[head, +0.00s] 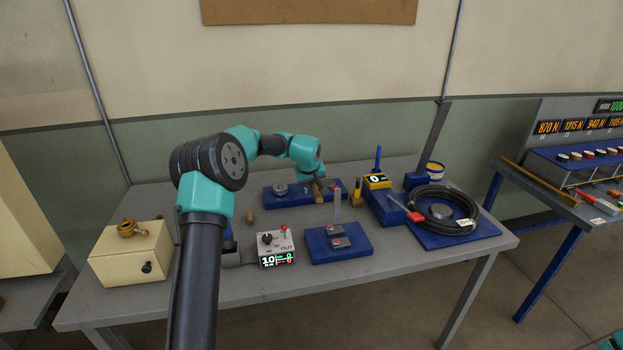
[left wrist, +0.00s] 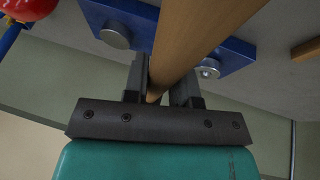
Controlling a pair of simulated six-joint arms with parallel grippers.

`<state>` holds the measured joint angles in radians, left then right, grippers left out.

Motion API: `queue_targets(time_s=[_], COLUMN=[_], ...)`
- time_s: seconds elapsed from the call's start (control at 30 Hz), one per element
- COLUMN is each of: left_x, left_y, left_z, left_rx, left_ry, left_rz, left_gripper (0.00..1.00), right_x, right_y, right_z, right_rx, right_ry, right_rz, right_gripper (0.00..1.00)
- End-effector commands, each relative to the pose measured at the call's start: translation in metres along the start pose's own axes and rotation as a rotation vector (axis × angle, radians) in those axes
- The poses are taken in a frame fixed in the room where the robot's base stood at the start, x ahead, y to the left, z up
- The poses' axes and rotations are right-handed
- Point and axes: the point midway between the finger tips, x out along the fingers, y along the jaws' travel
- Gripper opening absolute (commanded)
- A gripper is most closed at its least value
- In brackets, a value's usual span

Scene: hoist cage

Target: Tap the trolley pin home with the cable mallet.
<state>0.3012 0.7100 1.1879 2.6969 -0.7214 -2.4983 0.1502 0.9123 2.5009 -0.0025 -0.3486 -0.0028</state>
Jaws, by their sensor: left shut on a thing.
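My left gripper (head: 318,182) is over the back blue plate (head: 298,201) on the workbench. It is shut on a wooden handle (head: 317,194), taken to be the cable mallet's. The handle also shows between the jaws in the left wrist view (left wrist: 190,45); its head is not clearly visible there. Below it, the blue plate carries two round metal pieces, one at the left (left wrist: 115,37) and one at the right (left wrist: 208,69). I cannot tell which piece is the trolley pin. My right gripper is not in view.
A cable coil (head: 447,212) lies at the right, and a cream box (head: 130,262) at the left. A small wooden peg (head: 250,217) stands on bare bench.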

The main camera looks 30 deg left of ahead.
Motion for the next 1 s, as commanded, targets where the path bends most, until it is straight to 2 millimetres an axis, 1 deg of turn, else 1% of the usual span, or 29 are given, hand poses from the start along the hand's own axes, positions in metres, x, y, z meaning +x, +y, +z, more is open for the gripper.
queue_targets(time_s=[0.3,0.5,1.0], left_x=[0.022,0.031,0.033], left_y=[-0.005,-0.007,-0.007], left_z=[0.009,0.013,0.013], left_rx=[0.000,0.000,0.000], left_ry=[0.001,0.002,0.002], left_rz=[0.001,0.000,0.001], left_gripper=[0.00,0.00,0.00], right_x=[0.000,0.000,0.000], right_y=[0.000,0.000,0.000], right_z=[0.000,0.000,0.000], right_rx=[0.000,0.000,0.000], right_ry=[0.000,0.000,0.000], right_rz=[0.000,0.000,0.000], right_gripper=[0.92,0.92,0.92])
